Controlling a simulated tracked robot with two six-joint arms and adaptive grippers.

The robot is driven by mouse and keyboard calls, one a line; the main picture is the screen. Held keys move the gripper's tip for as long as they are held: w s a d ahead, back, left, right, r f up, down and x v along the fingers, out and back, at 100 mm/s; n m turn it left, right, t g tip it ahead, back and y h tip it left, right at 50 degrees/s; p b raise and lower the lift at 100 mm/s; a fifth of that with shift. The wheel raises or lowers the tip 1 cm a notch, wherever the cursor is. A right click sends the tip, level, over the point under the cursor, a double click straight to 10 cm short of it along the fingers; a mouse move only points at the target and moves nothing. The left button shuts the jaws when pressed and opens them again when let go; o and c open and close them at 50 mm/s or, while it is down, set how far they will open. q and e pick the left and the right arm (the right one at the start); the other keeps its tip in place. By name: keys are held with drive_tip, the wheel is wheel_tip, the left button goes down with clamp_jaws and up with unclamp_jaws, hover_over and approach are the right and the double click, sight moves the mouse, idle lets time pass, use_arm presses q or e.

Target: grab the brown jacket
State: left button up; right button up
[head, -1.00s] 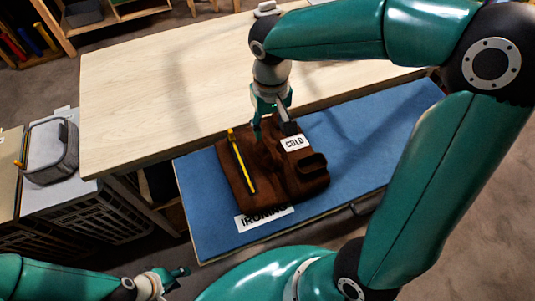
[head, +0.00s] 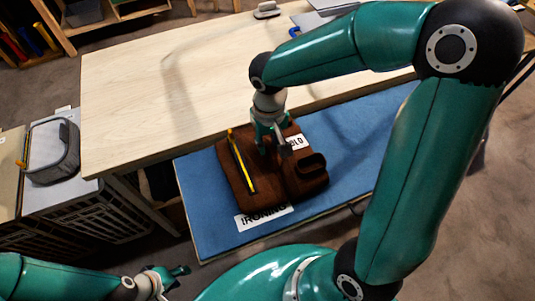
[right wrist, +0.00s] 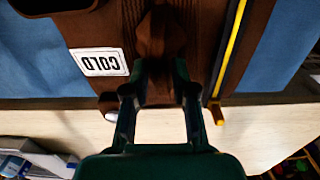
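The brown jacket (head: 240,190) lies folded on the blue ironing mat (head: 345,170), with a raised fold in its middle and a white COLD label (right wrist: 99,62). It also fills the upper middle of the right wrist view (right wrist: 205,40). My right gripper (head: 272,148) points down at the jacket. In the right wrist view its fingers (right wrist: 161,75) stand on either side of the raised brown fold, partly closed. I cannot tell whether they press on it. My left gripper (head: 174,282) is at the lower left, away from the jacket and partly cut off by the frame.
A black-and-yellow strip (head: 242,162) lies on the jacket's left part. An IRONING label (head: 263,216) is on the mat. A pale wooden table (head: 130,110) stands behind. A grey basket (head: 50,150) is at left. The mat's right side is clear.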

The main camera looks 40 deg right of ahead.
clamp_jaws()
drive_tip(key=shift+r, duration=0.2)
